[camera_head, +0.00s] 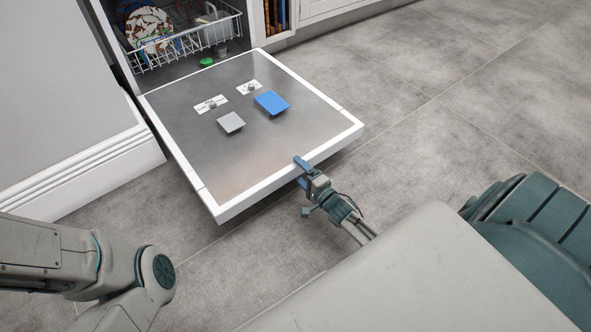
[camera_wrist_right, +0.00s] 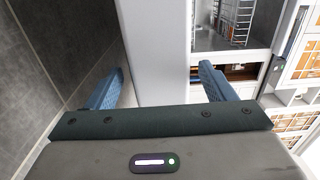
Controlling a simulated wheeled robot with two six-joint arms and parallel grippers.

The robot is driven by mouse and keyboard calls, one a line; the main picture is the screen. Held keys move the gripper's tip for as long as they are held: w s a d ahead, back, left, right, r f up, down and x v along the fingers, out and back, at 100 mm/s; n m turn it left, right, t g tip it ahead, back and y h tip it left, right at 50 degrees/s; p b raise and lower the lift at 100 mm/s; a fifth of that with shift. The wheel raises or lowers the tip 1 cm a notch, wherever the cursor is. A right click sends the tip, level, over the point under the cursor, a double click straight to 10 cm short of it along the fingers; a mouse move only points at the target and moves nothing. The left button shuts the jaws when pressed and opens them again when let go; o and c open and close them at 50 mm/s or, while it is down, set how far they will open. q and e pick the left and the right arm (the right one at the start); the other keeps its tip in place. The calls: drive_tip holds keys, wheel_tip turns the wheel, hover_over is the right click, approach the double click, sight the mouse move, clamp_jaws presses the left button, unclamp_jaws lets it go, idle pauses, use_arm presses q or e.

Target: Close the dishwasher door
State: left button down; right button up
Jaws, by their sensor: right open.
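The dishwasher door (camera_head: 177,137) is folded down, lying about level in front of the dishwasher opening in the head view. Its inner face is grey metal with a white rim. My right gripper (camera_head: 301,171) is at the door's outer front edge, with one blue finger above the rim and the other below it. In the right wrist view the door's white edge (camera_wrist_right: 148,45) lies between the two spread blue fingers (camera_wrist_right: 162,86). The gripper is open; whether a finger touches the door I cannot tell. My left arm shows at lower left, but its gripper is out of view.
A wire rack (camera_head: 190,45) with a patterned plate (camera_head: 149,28) stands inside the dishwasher. A blue flap (camera_head: 271,102) and a grey flap (camera_head: 231,122) sit on the door's inner face. A white cabinet side with skirting (camera_head: 75,165) is at left. The floor (camera_head: 450,85) at right is clear.

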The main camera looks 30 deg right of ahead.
drive_tip(key=shift+w+a+b, duration=0.15)
drive_tip(key=shift+w+b, duration=0.2)
drive_tip(key=shift+w, duration=1)
drive_tip(key=c, duration=1.4)
drive_tip(key=shift+o, duration=0.2)
drive_tip(key=shift+r, duration=0.15)
